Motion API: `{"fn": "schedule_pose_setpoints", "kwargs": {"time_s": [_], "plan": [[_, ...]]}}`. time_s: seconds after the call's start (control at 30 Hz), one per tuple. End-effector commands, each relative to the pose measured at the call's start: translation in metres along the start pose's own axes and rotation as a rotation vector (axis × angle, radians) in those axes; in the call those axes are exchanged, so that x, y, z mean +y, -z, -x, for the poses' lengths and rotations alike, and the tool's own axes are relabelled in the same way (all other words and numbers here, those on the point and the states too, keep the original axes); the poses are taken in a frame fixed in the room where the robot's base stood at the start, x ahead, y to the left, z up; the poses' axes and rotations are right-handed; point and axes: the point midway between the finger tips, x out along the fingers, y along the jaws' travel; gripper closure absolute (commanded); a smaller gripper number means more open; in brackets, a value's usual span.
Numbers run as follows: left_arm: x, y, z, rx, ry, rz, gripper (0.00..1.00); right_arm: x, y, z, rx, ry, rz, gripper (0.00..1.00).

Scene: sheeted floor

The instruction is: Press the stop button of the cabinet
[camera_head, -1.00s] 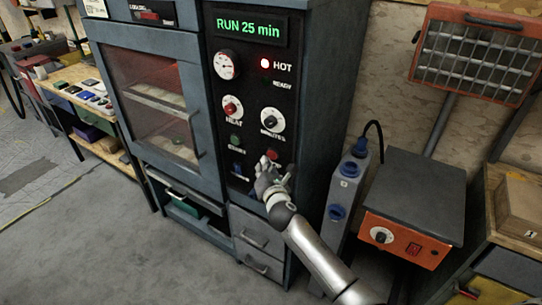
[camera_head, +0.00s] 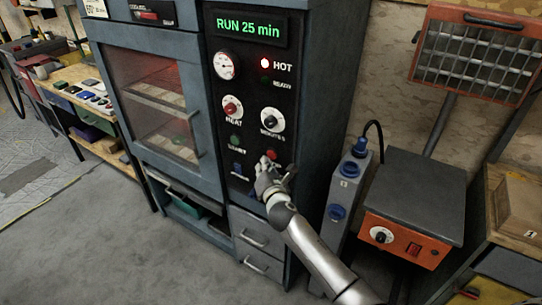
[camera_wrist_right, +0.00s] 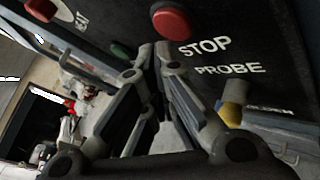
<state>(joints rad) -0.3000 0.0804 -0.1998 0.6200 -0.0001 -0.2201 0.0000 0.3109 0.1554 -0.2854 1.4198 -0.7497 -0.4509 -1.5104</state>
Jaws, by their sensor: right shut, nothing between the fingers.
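The cabinet (camera_head: 217,120) stands in the middle with a black control panel; its display (camera_head: 247,28) reads RUN 25 min and the HOT lamp is lit red. The red stop button (camera_head: 271,154) is low on the panel, just above my right gripper (camera_head: 268,168). In the right wrist view the stop button (camera_wrist_right: 172,20) is raised, beside the word STOP, ahead of and slightly right of my shut, empty fingertips (camera_wrist_right: 160,50). I cannot tell whether they touch the panel. The green start button (camera_head: 236,141) is to the left. My left gripper is not in view.
A red HEAT knob (camera_head: 231,107) and a MINUTES knob (camera_head: 271,119) are above. A blue-grey socket post (camera_head: 345,195) and an orange box with a grey top (camera_head: 412,205) stand close on the right. Open floor (camera_head: 110,240) lies at front left.

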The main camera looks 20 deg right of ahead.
Motion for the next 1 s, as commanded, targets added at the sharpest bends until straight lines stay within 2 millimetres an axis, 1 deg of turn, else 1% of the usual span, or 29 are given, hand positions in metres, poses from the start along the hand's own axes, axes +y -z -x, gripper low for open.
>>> {"fn": "schedule_pose_setpoints", "kwargs": {"time_s": [0.4, 1.0], "plan": [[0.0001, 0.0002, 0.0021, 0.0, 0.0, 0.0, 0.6, -0.0036, -0.0047, -0.0057, 0.0, 0.0, 0.001, 1.0], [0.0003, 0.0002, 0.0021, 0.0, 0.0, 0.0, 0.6, -0.0055, -0.0059, -0.0077, 0.0, 0.0, 0.0, 1.0]]}}
